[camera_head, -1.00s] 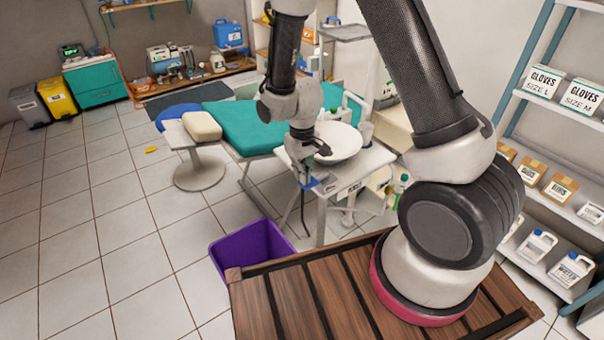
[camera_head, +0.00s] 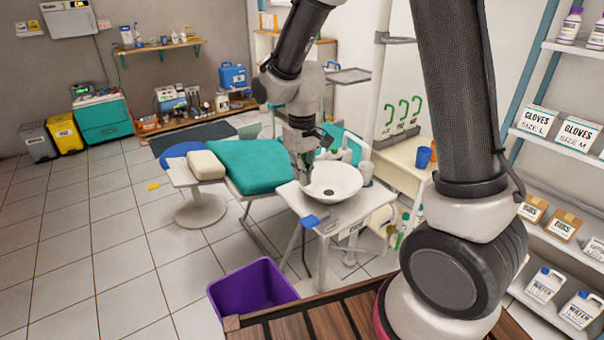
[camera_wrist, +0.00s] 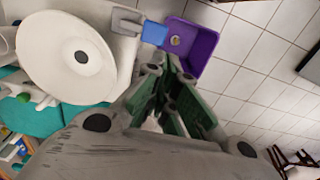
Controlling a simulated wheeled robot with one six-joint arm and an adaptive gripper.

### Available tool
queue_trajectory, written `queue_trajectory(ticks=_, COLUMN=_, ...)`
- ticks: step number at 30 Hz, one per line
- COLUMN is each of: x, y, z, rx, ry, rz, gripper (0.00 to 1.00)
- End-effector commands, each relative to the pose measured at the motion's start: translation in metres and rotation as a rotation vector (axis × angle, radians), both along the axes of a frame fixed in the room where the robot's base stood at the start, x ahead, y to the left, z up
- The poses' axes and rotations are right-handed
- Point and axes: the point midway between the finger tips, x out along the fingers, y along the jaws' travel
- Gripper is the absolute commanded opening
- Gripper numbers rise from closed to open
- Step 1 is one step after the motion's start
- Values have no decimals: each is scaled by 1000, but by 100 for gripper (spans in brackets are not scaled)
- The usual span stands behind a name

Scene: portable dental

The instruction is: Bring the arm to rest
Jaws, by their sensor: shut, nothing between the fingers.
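My gripper (camera_head: 303,178) hangs at the end of my arm, pointing down, just left of the white basin (camera_head: 334,180) in the head view. Its fingers are shut with nothing between them. In the wrist view, the green-padded fingers (camera_wrist: 172,72) point toward the purple bin (camera_wrist: 188,42), with the basin (camera_wrist: 68,57) to their left. My upper arm rises at the right of the head view, and the forearm comes down from the top middle.
A small white table (camera_head: 343,212) carries the basin and a small blue item (camera_head: 310,221) at its front corner. A teal reclining chair (camera_head: 243,166) stands behind. The purple bin also shows in the head view (camera_head: 253,287). Shelves (camera_head: 553,140) stand at right; open tiled floor lies left.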

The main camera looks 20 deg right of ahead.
Motion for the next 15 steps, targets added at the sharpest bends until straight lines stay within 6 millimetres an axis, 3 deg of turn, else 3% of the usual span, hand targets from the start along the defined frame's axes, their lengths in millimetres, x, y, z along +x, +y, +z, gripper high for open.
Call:
queue_trajectory(ticks=10, x=-3, y=-1, z=0, rx=-5, ry=11, rz=6, gripper=0)
queue_trajectory(ticks=15, x=-39, y=-16, z=1, rx=-42, ry=108, rz=28, gripper=0)
